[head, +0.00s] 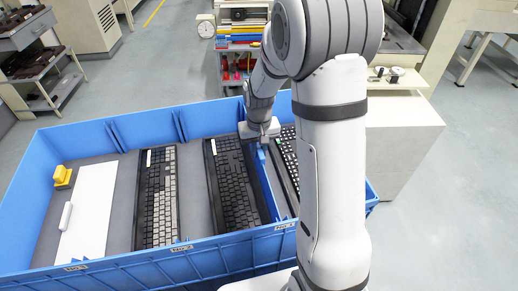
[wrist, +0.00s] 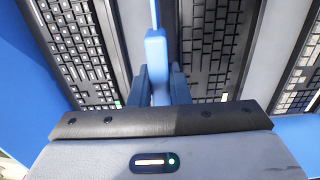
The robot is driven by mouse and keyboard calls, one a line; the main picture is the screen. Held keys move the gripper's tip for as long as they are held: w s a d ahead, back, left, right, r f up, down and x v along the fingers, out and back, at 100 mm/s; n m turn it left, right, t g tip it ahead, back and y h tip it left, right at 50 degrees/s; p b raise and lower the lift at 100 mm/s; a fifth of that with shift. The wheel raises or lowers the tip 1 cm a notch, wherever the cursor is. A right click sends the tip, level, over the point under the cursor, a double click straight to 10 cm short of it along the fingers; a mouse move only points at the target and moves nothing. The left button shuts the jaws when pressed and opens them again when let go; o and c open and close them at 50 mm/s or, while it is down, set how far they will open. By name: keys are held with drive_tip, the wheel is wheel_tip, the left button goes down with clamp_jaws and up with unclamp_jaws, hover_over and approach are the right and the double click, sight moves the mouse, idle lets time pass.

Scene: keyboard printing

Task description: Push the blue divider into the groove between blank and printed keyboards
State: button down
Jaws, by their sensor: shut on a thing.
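The blue divider (head: 264,172) stands in the gap between a black keyboard (head: 237,184) and a keyboard with white marks on its keys (head: 287,158), partly behind my arm in the head view. My gripper (wrist: 161,82) is shut on the divider's near end; the divider (wrist: 156,50) shows between the two blue fingers in the wrist view. In that view the black keyboard (wrist: 212,42) lies to its right and the marked keyboard (wrist: 72,35) to its left. The divider's lower edge and the groove are hidden, so I cannot tell how deep it sits.
A blue crate (head: 150,128) holds everything. It also holds a keyboard with pale and dark keys (head: 157,195), a white panel (head: 88,212), a white bar (head: 66,216) and a yellow block (head: 62,176). The crate's walls surround the work. Grey floor shows between the keyboards.

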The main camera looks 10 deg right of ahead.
drive_tip(key=shift+f, duration=0.2)
idle(0.6)
drive_tip(key=c, duration=1.3)
unclamp_jaws()
wheel_tip(320, 180, up, 6)
drive_tip(key=p, duration=0.4)
drive_tip(key=shift+r, duration=0.1)
wheel_tip(320, 180, up, 8)
drive_tip(key=shift+f, duration=0.2)
